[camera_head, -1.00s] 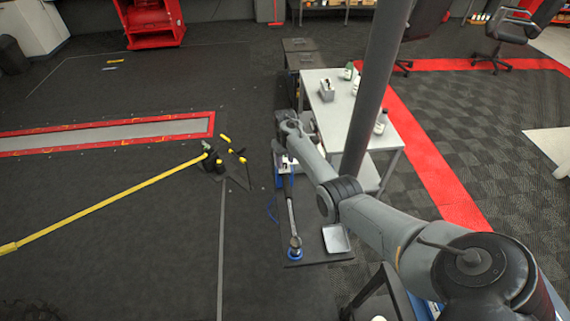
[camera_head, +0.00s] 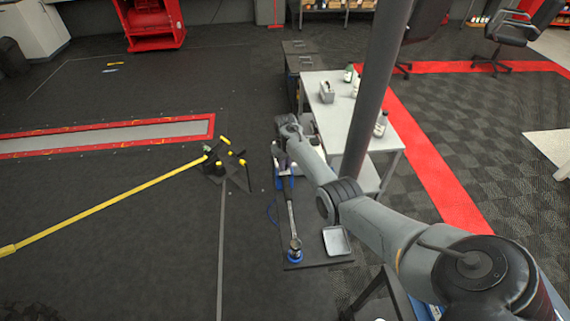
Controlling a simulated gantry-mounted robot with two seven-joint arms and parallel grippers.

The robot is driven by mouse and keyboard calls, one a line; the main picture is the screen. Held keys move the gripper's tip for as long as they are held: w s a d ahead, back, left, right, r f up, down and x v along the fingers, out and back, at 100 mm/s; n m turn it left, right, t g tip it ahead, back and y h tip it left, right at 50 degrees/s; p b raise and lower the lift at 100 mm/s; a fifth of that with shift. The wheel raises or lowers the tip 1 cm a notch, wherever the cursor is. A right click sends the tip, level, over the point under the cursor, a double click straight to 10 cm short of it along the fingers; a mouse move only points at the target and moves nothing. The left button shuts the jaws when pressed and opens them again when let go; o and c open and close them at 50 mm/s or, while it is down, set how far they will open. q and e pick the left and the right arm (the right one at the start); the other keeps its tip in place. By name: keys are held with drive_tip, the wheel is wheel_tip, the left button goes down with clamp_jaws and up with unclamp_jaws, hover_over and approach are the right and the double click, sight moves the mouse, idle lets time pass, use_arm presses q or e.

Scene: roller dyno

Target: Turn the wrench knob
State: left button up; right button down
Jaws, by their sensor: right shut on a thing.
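The wrench (camera_head: 291,216) lies lengthwise on a dark mat, with a long silver shaft and a round head on a blue base at its near end. Its far end runs up to blue parts below my right wrist. My right gripper (camera_head: 282,170) is shut at this far end, on the wrench. The arm and wrist cover part of the grip, and the fingers and any knob are too small to make out clearly. My left gripper is not in view.
A metal tray (camera_head: 336,241) sits right of the wrench head. A white table (camera_head: 345,115) with bottles stands behind my right arm, by a grey post (camera_head: 372,95). A yellow-handled tool (camera_head: 110,205) lies left on open floor.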

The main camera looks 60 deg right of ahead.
drive_tip(key=m+p, duration=0.2)
drive_tip(key=m, duration=0.1)
drive_tip(key=shift+r+m, duration=0.1)
drive_tip(key=shift+m, duration=1.1)
drive_tip(key=m, duration=0.2)
drive_tip(key=shift+m, duration=0.4)
drive_tip(key=m, duration=0.2)
drive_tip(key=shift+m, duration=0.4)
drive_tip(key=m, duration=0.2)
drive_tip(key=shift+f+m, duration=0.2)
drive_tip(key=shift+m, duration=0.1)
drive_tip(key=m+b, duration=0.1)
drive_tip(key=m, duration=0.2)
drive_tip(key=shift+m, duration=0.6)
